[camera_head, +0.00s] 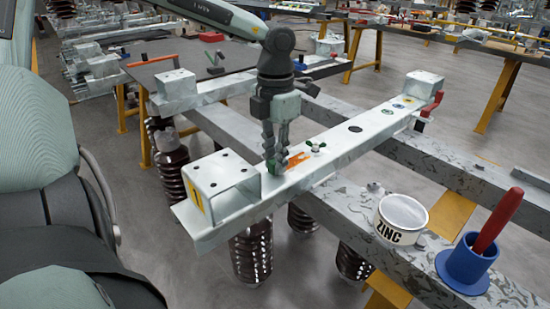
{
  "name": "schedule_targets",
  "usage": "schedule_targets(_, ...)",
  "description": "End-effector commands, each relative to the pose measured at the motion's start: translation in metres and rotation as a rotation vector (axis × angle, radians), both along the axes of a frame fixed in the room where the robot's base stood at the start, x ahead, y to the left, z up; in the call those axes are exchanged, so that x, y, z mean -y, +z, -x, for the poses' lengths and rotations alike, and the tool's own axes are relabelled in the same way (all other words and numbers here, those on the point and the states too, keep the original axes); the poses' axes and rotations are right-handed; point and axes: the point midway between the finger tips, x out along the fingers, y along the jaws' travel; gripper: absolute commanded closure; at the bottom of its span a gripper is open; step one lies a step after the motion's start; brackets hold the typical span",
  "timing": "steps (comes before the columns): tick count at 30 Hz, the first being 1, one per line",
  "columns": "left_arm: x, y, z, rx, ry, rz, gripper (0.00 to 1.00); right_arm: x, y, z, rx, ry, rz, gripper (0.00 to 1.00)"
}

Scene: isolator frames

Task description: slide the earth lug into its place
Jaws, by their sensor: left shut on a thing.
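My left gripper (276,163) reaches down from above to the galvanised beam (340,139), beside its near box-shaped bracket (222,184). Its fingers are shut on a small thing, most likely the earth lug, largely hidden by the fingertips. A flat orange patch (298,159) shows on the beam just right of the fingertips. I cannot tell whether it is part of the lug or a mark on the beam. My right gripper is not in view.
A white ZINC tin (401,219) and a blue holder (466,264) with a red-handled tool (497,220) stand on the lower steel at right. A red lever (432,104) is by the far bracket (423,86). Brown insulators (250,254) stand below the beam.

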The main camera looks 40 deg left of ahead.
Motion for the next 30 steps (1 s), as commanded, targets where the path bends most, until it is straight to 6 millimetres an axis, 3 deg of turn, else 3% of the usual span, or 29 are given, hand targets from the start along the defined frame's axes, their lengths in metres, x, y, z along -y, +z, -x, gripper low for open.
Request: schedule_targets(30, 0.003, -0.001, -0.041, 0.0, 0.0, -0.001, 1.0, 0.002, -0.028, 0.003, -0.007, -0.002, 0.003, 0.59)
